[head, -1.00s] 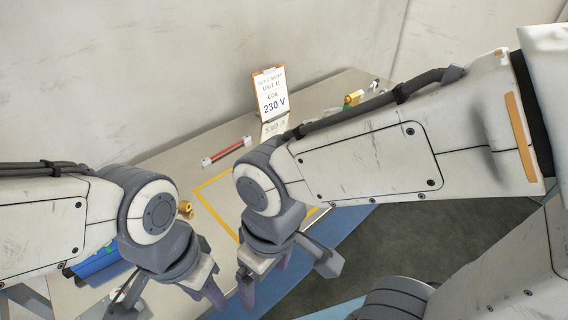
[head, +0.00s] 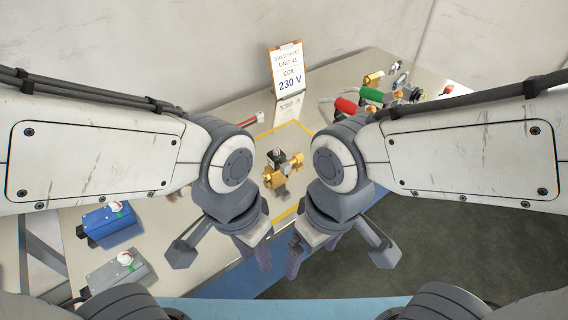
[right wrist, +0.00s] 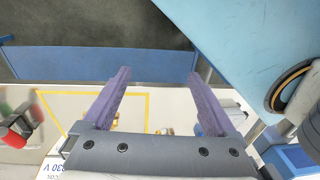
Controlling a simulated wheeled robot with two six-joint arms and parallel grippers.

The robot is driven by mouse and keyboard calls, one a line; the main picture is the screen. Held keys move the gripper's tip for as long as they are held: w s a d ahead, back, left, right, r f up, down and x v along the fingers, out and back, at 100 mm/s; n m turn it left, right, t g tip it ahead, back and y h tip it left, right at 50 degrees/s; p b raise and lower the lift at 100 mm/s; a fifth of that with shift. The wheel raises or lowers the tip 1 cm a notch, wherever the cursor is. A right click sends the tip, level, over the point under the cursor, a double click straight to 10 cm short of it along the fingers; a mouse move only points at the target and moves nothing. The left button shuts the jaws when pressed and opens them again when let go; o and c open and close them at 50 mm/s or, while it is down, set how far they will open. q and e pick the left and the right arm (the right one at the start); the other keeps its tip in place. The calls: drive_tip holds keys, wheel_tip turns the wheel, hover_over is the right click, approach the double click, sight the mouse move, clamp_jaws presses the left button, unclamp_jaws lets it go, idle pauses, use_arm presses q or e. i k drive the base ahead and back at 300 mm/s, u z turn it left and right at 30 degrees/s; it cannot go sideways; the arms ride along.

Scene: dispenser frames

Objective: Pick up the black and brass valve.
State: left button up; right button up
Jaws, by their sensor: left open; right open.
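The black and brass valve (head: 281,168) sits on the table inside a yellow outline. It shows between my two arms in the head view, with a black top and brass body; the arms may cover its edges. My left gripper (head: 258,252) is open and empty, nearer to me than the valve and slightly to its left. My right gripper (head: 299,252) is open and empty, nearer to me and slightly to the valve's right. In the right wrist view its open jaws (right wrist: 159,76) have nothing between them. Small brass parts show there behind the gripper body.
A sign reading 230 V (head: 288,70) stands at the back of the table. A blue box (head: 110,222) and a grey box (head: 118,272) are at the left. Red-ended (head: 346,105) and green-ended (head: 371,95) items lie among several fittings at the back right.

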sight(272, 173)
drive_tip(key=z, duration=0.05)
drive_tip(key=k, duration=0.5)
drive_tip(key=z, duration=1.3)
drive_tip(key=i, duration=1.2)
drive_tip(key=u, duration=3.05)
